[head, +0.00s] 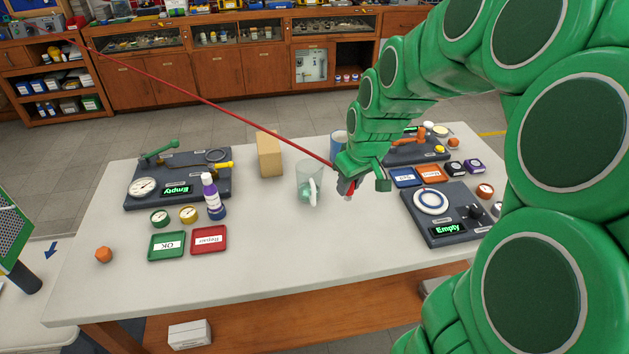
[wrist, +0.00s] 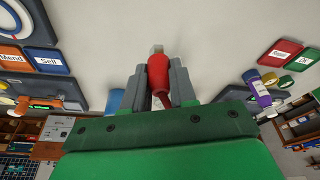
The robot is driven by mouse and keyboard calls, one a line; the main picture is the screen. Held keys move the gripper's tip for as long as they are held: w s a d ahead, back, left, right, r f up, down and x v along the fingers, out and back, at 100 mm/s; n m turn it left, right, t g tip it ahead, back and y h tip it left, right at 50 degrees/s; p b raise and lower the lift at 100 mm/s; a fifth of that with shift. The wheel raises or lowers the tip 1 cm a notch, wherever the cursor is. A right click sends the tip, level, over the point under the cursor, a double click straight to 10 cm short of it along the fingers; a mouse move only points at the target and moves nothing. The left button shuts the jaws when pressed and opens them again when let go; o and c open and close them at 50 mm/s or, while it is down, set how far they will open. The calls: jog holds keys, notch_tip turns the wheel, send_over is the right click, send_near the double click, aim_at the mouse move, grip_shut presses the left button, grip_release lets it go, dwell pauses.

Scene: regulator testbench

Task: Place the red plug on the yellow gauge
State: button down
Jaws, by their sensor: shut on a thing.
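The red plug (wrist: 158,72) is held between the two grey fingers of my gripper (wrist: 160,82) in the wrist view, its pale tip pointing away from the palm. In the head view my gripper (head: 347,188) hangs above the right-middle of the white table, right of the clear beaker. Only a small bit of the red plug (head: 349,197) shows there. The yellow gauge (head: 188,214) lies on the table at the left, between a green-rimmed gauge (head: 159,217) and a purple bottle (head: 211,196). It is well apart from my gripper.
A clear beaker (head: 309,183) and a tan block (head: 269,154) stand between my gripper and the gauges. Green (head: 166,245) and red (head: 209,239) trays lie in front of them. A dark test panel (head: 133,199) is behind them. The table's front middle is clear.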

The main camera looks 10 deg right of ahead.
jog(key=w+a+r+n+y, duration=0.1)
jog(key=a+r+n, duration=0.1)
jog(key=a, duration=1.6)
jog(key=a+r+n, duration=0.1)
jog(key=a+n, duration=0.2)
jog(key=a, duration=1.4)
send_near(184, 209)
jog(key=shift+w+a+g, duration=0.2)
jog(key=shift+a+g, duration=0.05)
jog(key=shift+g, duration=0.05)
jog(key=shift+w+a+f, duration=0.2)
jog(key=shift+w+f, duration=0.2)
jog(key=shift+f, duration=1.7)
jog(key=shift+f, duration=0.15)
